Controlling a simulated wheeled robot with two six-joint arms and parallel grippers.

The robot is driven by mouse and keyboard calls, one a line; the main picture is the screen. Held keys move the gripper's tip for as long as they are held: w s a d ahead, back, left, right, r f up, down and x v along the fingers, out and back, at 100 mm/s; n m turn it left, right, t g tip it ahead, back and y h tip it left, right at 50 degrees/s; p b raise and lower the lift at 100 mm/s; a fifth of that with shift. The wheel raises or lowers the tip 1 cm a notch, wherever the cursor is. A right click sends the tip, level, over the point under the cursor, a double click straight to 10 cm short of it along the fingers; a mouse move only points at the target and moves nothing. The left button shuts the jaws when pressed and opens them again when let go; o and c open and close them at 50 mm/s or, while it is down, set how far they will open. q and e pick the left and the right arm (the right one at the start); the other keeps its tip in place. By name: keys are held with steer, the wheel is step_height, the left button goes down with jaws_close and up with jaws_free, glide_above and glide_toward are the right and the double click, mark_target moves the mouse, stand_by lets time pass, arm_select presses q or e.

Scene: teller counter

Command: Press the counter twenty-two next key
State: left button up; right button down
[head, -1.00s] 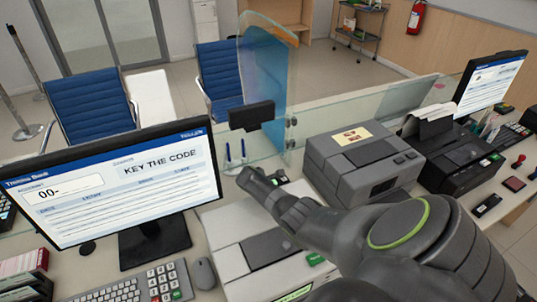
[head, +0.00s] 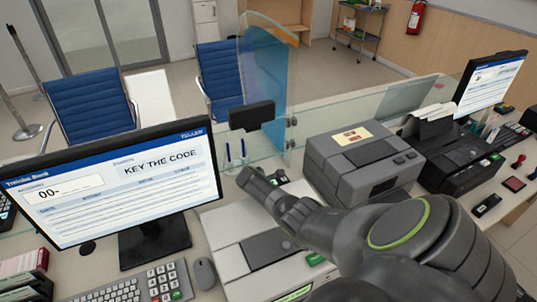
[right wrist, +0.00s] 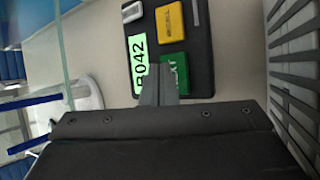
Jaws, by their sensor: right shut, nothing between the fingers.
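A dark key unit (right wrist: 200,82) lies on the counter in the right wrist view. It carries a green display (right wrist: 139,62) reading what looks like "042" with its lower end partly covered, a yellow key (right wrist: 170,22), a green key (right wrist: 174,73) with white lettering, and a small pale key (right wrist: 132,11). My right gripper (right wrist: 158,72) is shut and empty, its tips over the unit beside the green key and overlapping its edge. Contact cannot be told. In the head view, my right gripper (head: 243,174) hides part of the unit (head: 278,177). My left gripper is out of view.
A monitor (head: 115,185) showing "KEY THE CODE" stands at left, with a keyboard (head: 130,287) and mouse (head: 204,273) in front. A glass screen (head: 265,90) and pen holder (head: 237,160) are close to the gripper.

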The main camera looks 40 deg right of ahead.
stand_by(0.8)
steer(key=shift+f+b, duration=0.3)
steer(key=shift+f, duration=0.15)
